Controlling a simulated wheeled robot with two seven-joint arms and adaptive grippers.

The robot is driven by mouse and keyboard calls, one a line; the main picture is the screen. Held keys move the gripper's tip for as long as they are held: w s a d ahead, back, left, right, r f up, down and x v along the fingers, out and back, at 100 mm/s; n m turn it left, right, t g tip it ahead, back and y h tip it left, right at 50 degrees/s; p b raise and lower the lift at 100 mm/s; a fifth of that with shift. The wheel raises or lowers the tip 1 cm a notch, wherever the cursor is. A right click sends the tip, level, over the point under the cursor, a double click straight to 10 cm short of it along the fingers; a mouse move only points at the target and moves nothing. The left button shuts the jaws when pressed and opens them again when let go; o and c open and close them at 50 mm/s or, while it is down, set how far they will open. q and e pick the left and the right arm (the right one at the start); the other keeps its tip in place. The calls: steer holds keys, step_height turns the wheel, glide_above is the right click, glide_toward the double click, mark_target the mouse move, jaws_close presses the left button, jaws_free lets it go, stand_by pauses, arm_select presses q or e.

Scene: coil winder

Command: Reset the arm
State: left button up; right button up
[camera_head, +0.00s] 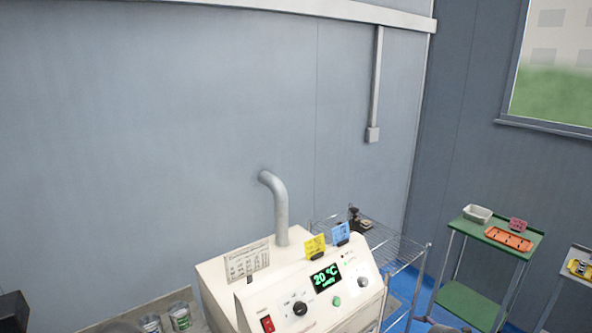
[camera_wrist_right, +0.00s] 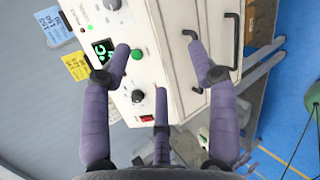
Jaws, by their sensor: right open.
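My right gripper (camera_wrist_right: 160,62) shows in the right wrist view with its purple fingers spread open and nothing between them. Behind the fingers is the front of a cream machine (camera_wrist_right: 175,30), seen turned on its side. In the head view this machine (camera_head: 225,285) stands at the bottom centre, with a green-lit display reading 20 °C (camera_head: 326,278), knobs and a red switch (camera_head: 267,324). I cannot tell how far the fingers are from its panel. My left gripper is not in the head view.
A grey pipe (camera_head: 279,210) rises from the machine top. A wire rack (camera_head: 385,245) stands behind it. A green cart (camera_head: 525,240) with trays stands at the right, another cart (camera_head: 585,255) at the edge. Cans (camera_head: 180,317) sit at lower left. Blue floor (camera_head: 422,300) shows between.

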steer(key=s+a+f+n+g+b, duration=0.1)
steer(key=s+a+f+n+g, duration=0.25)
steer(key=s+f+n, duration=0.35)
steer(key=s+a+f+n+g+b, duration=0.1)
steer(key=s+a+f+n+g, duration=0.15)
steer(key=a+f+n, duration=0.45)
steer(key=s+a+f+n+g+b, duration=0.1)
steer(key=s+a+f+n+g, duration=0.25)
steer(key=f, duration=0.55)
arm_select(q)
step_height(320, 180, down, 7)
steer(key=b, duration=0.3)
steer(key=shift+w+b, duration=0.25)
steer(key=shift+b, duration=0.05)
arm_select(e)
steer(key=s+a+f+n, duration=0.5)
steer(key=s+n, duration=0.3)
steer(key=n, duration=0.4)
steer(key=s+a+f+n, duration=0.5)
steer(key=s+n, duration=0.4)
steer(key=n, duration=0.3)
steer(key=shift+s+a+f+n, duration=0.2)
steer(key=shift+a+f+n, duration=0.15)
steer(key=shift+a+f, duration=0.05)
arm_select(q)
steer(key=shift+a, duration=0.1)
arm_select(e)
steer(key=shift+g, duration=0.25)
